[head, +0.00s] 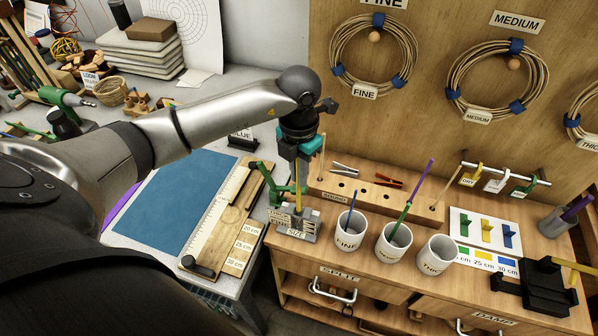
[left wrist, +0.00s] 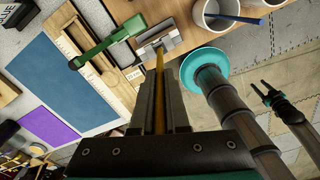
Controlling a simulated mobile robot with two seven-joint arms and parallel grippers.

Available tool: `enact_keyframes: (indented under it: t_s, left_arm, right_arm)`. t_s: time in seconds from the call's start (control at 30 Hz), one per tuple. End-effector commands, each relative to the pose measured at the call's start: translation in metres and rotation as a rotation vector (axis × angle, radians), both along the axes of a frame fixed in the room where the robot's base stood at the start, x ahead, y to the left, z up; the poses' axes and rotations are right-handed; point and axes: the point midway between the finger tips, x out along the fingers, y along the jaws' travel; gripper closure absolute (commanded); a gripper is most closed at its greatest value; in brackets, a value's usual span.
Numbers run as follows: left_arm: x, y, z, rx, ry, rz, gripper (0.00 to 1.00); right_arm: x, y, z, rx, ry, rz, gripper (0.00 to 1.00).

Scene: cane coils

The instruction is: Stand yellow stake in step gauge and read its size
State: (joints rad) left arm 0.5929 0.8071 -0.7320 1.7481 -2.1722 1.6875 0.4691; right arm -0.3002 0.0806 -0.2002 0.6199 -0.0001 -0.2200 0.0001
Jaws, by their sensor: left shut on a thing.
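My left gripper (head: 299,180) points down over the near left corner of the bench and is shut on the yellow stake (head: 298,197). The stake stands roughly upright below the fingers; it also shows between them in the left wrist view (left wrist: 159,72). The grey step gauge (head: 297,225), marked SIZE, is directly under it. The stake's lower end meets the gauge (left wrist: 157,46) in both views, but I cannot tell whether it is seated in a hole. What seems to be my right gripper (left wrist: 275,98) hangs small and dark over the floor in the left wrist view.
A green clamp-like tool (head: 275,183) stands close left of the gauge. White cups (head: 349,230) stand to its right, some with canes in them. A wooden rack (head: 375,190) lies behind. A length board (head: 232,235) and blue mat (head: 180,200) lie left.

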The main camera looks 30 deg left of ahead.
Motion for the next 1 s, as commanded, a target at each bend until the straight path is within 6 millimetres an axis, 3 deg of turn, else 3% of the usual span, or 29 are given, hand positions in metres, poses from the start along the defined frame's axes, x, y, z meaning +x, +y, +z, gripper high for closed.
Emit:
enact_keyframes:
  t_s: [0.57, 1.0]
  left_arm:
    - [0.0, 0.0, -0.001, 0.0, 0.0, 0.0, 1.0]
    - [0.0, 0.0, -0.014, 0.0, 0.0, 0.0, 1.0]
  right_arm:
    - [0.0, 0.0, -0.001, 0.0, 0.0, 0.0, 0.5]
    - [0.0, 0.0, -0.012, 0.0, 0.0, 0.0, 0.5]
